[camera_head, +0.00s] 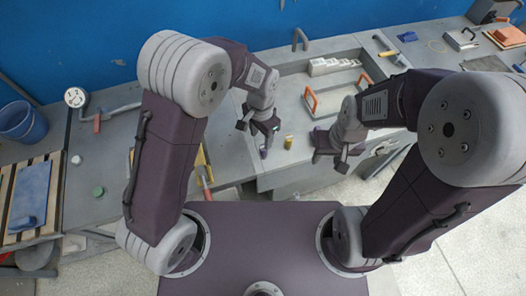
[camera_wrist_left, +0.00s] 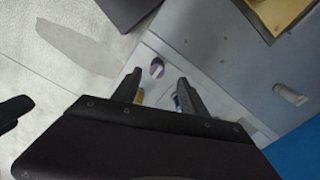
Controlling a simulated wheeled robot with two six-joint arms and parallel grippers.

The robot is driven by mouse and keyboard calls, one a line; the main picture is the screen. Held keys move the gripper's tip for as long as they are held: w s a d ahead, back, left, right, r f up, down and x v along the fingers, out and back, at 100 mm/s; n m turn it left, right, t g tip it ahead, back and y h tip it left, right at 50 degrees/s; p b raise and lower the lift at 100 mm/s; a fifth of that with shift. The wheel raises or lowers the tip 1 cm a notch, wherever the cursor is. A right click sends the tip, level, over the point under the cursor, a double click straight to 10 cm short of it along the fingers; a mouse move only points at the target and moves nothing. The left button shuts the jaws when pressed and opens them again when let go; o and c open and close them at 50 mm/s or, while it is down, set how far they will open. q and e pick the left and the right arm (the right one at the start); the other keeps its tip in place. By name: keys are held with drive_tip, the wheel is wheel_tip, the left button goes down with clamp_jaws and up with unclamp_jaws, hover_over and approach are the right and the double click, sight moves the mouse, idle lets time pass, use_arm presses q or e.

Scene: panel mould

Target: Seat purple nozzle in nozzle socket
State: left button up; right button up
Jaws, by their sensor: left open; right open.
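A small purple piece, which looks like the purple nozzle (camera_head: 263,153), stands on the grey bench just below my left gripper (camera_head: 259,132). In the left wrist view the purple nozzle (camera_wrist_left: 157,68) shows just beyond the fingertips of my left gripper (camera_wrist_left: 160,80), roughly in line with the gap between them. The left gripper is open and empty. A small gold cylinder (camera_head: 288,143) stands on the bench to the right of the nozzle. My right gripper (camera_head: 329,162) is open near the front edge of the bench. I cannot make out the nozzle socket for sure.
A recessed basin behind the grippers holds a pale panel (camera_head: 337,98) with orange handles and white stepped blocks (camera_head: 332,66). A blue bin (camera_head: 22,122) and a blue cloth (camera_head: 30,195) are further left.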

sight(264, 150)
use_arm(q)
drive_tip(key=shift+d+f, duration=0.1)
drive_tip(key=shift+d, duration=0.3)
drive_tip(key=f, duration=0.2)
drive_tip(key=a+f, duration=0.1)
drive_tip(key=shift+f, duration=0.35)
drive_tip(key=f, duration=0.2)
drive_tip(key=d+f+p, duration=0.1)
drive_tip(key=f, duration=0.1)
drive_tip(key=shift+f, duration=0.65)
clamp_jaws()
use_arm(e)
drive_tip(key=shift+d+r, duration=0.1)
drive_tip(key=shift+r, duration=0.65)
